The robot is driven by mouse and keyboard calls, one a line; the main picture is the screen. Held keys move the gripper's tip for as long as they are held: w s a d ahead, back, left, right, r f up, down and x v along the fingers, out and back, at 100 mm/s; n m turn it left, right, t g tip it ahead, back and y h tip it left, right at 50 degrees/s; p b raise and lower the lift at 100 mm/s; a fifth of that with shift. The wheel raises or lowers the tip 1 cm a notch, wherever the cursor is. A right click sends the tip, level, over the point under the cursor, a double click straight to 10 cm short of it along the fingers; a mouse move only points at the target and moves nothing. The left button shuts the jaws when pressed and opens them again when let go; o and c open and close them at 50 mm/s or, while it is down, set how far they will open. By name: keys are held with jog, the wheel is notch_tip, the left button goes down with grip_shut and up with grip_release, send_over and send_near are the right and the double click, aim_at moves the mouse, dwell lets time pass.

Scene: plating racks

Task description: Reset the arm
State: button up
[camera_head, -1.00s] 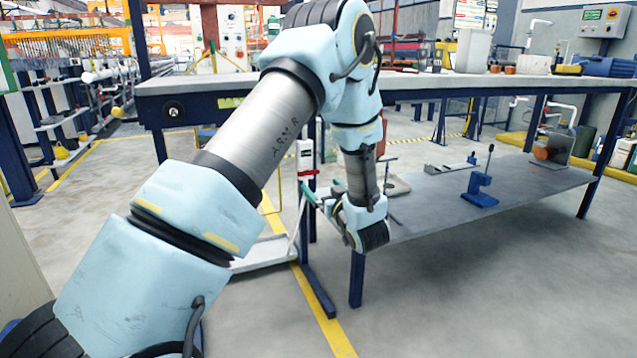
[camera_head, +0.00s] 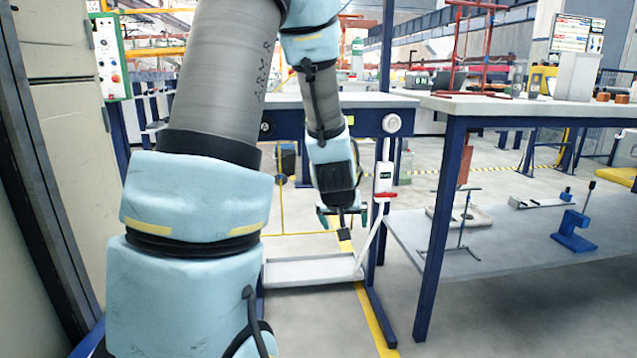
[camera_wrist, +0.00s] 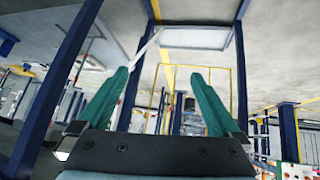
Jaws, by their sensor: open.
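My arm rises from the lower left of the head view and bends down at the centre. My gripper (camera_head: 343,218) hangs at its end, above a low grey shelf and left of the bench's blue leg. Two green fingers stand apart in the wrist view, where my gripper (camera_wrist: 160,98) shows nothing between the fingertips. My gripper is open and empty. Its fingers look clear of the surfaces around it, though the exact gap to the blue frame cannot be told.
A grey-topped workbench (camera_head: 480,106) with blue legs stands at the right. Its lower shelf (camera_head: 500,246) bears a blue clamp-like tool (camera_head: 574,230). The low grey shelf (camera_head: 310,271) lies below my gripper. A beige cabinet (camera_head: 65,130) stands close at the left.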

jog(key=s+a+g+y, duration=0.2)
jog(key=s+a+g, duration=0.4)
jog(key=s+a, duration=0.85)
notch_tip(320, 180, up, 33)
jog(key=s+d+p, duration=0.1)
jog(key=s+p, duration=0.1)
jog(key=p, duration=3)
jog(key=shift+d, duration=0.15)
